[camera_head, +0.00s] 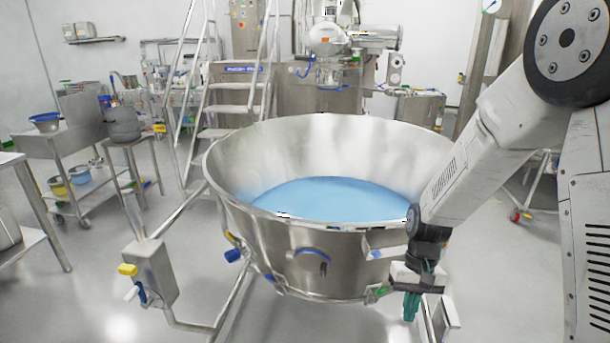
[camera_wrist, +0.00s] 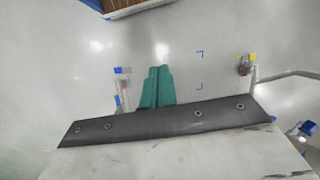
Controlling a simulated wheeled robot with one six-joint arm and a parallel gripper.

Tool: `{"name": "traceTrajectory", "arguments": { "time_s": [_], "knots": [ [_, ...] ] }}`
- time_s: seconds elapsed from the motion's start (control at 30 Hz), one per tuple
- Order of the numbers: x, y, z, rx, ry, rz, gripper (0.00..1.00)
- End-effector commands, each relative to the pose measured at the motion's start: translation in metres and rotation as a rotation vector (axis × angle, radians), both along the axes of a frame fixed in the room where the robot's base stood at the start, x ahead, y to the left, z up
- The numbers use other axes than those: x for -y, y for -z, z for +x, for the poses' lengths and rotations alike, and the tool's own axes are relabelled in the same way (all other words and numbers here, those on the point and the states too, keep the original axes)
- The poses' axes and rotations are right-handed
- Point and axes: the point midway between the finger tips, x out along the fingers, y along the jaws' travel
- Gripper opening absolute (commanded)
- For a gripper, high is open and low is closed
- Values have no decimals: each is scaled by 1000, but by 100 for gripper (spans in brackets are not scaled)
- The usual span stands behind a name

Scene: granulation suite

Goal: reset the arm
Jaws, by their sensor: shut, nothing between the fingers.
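My arm reaches down from the upper right in the head view. My gripper (camera_head: 411,307) hangs at its end, its green fingers pointing down, in front of the right part of a large steel bowl (camera_head: 290,240). In the wrist view the two green fingers of my gripper (camera_wrist: 160,72) lie side by side, shut with nothing between them. Pale floor shows beyond the fingertips.
The bowl holds blue material (camera_head: 335,199) and stands on a steel frame with a side box (camera_head: 152,270). Steel stairs (camera_head: 235,108) and machinery stand behind it. A steel table (camera_head: 60,138) with bowls is at the left. Open floor lies at the lower left.

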Motion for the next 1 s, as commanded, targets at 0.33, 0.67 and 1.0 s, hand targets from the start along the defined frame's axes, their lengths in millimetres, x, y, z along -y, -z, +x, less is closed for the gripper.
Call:
{"name": "traceTrajectory", "arguments": {
  "time_s": [0.33,0.67,1.0],
  "knots": [
    [13,-129,-90,5,-20,-48,0],
    [26,-201,-174,119,-33,-101,0],
    [30,-243,-212,367,-25,-119,0]
  ]
}}
